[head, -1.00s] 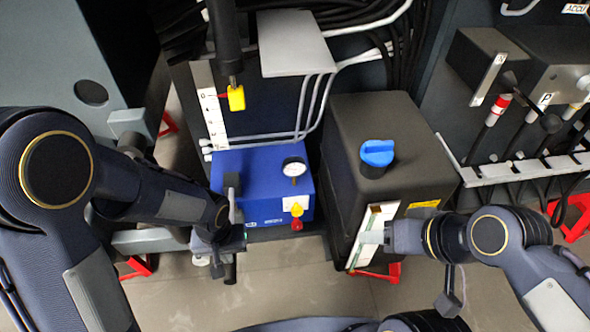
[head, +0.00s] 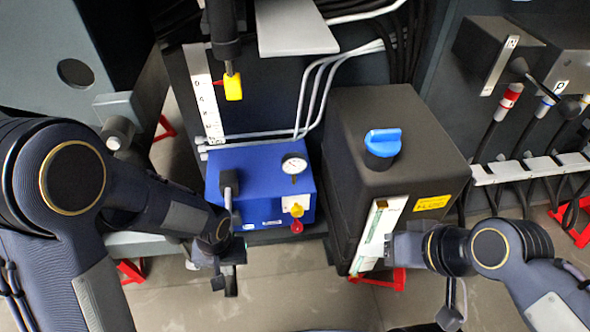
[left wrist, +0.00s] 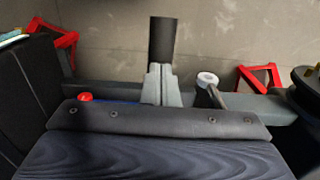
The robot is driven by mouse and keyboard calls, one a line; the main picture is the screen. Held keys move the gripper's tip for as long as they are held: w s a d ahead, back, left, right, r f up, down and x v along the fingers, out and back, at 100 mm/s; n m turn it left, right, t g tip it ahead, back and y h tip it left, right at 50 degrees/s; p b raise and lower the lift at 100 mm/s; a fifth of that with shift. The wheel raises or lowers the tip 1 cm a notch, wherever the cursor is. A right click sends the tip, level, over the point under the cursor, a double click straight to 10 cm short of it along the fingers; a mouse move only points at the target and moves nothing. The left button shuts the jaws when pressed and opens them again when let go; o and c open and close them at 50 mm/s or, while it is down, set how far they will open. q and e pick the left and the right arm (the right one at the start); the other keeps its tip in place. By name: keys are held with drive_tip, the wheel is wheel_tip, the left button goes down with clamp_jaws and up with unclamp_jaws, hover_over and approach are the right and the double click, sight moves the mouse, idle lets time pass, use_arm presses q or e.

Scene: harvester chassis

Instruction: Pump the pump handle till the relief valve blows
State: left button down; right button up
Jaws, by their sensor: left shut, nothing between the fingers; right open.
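The blue pump box (head: 262,190) stands at centre in the head view, with a round white gauge (head: 294,164), a yellow part and a red knob (head: 297,227) at its right front. I cannot tell which part is the relief valve. A grey lever rod (head: 229,203) comes from a black block at its left and runs towards my left gripper (head: 229,264). In the left wrist view, my shut fingers (left wrist: 162,80) lie in line with a dark bar (left wrist: 163,38), likely the pump handle's grip, without holding it. My right gripper (head: 380,254) is open beside the black tank.
The black tank (head: 388,130) with a blue cap (head: 382,142) stands right of the pump. Hoses and a rail (head: 530,168) are at right. Bare floor lies in front.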

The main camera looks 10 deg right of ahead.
use_arm(q)
drive_tip(key=shift+w+f+b, duration=0.2)
drive_tip(key=shift+f+b, duration=0.65)
drive_tip(key=shift+f, duration=0.25)
drive_tip(key=shift+w+f+b, duration=0.2)
drive_tip(key=shift+f+b, duration=0.6)
drive_tip(key=shift+f, duration=0.25)
wheel_tip(320, 180, up, 13)
drive_tip(key=s+p, duration=0.1)
drive_tip(key=p, duration=0.9)
drive_tip(key=shift+s+f+p, duration=0.2)
drive_tip(key=shift+s+p, duration=0.05)
drive_tip(key=shift+p, duration=0.05)
drive_tip(key=shift+f, duration=0.1)
wheel_tip(320, 180, down, 4)
drive_tip(key=b, duration=0.3)
drive_tip(key=shift+w+r, duration=0.15)
drive_tip(key=shift+r, duration=0.1)
drive_tip(key=f+b, duration=0.2)
drive_tip(key=f, duration=0.1)
drive_tip(key=f+b, duration=0.3)
drive_tip(key=w+f+b, duration=0.1)
drive_tip(key=f+b, duration=0.2)
drive_tip(key=shift+f, duration=0.2)
wheel_tip(320, 180, up, 13)
drive_tip(key=s+p, duration=0.1)
drive_tip(key=p, duration=0.9)
drive_tip(key=shift+s, duration=0.2)
